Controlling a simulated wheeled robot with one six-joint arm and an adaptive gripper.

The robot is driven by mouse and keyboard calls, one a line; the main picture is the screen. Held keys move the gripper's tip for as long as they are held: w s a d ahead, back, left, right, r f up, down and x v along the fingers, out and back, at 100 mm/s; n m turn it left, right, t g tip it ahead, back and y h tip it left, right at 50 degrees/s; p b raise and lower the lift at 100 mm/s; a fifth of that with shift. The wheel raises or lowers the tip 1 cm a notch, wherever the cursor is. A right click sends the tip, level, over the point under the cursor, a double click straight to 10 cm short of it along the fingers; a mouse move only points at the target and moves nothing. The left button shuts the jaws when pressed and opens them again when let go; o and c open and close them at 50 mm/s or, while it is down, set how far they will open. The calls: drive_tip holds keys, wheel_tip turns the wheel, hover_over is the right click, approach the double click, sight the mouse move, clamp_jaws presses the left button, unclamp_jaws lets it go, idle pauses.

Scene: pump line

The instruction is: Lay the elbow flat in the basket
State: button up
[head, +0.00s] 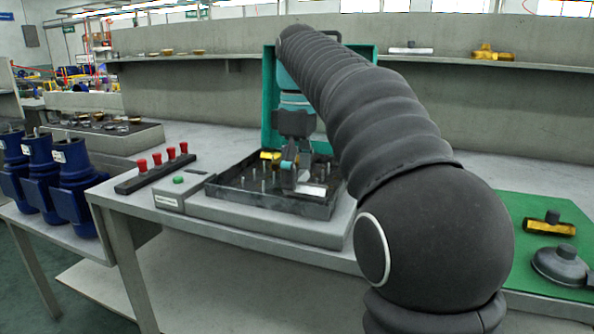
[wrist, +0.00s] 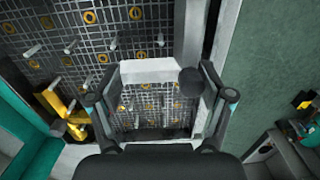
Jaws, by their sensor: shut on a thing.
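The basket (head: 262,208) is a dark mesh tray with upright pegs, on a grey stand on the bench. My gripper (head: 290,175) reaches down into it. In the wrist view my gripper (wrist: 160,88) is shut on the elbow (wrist: 148,71), a light grey piece spanning the fingertips. A grey leg seems to run upward from its right end, beside a dark round part. In the head view the elbow (head: 313,190) shows as a pale piece by the fingertips, low within the basket. I cannot tell whether it touches the basket floor.
A yellow brass part (wrist: 75,118) lies in the basket, left of my gripper; pegs stand around it. A teal panel (head: 268,100) rises behind. A red-knobbed bar (head: 155,172) and a green-button box (head: 180,190) stand left. A green mat (head: 530,255) with parts lies right.

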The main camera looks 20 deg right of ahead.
drive_tip(key=shift+f+b, duration=0.5)
drive_tip(key=shift+f, duration=0.45)
drive_tip(key=o, duration=1.4)
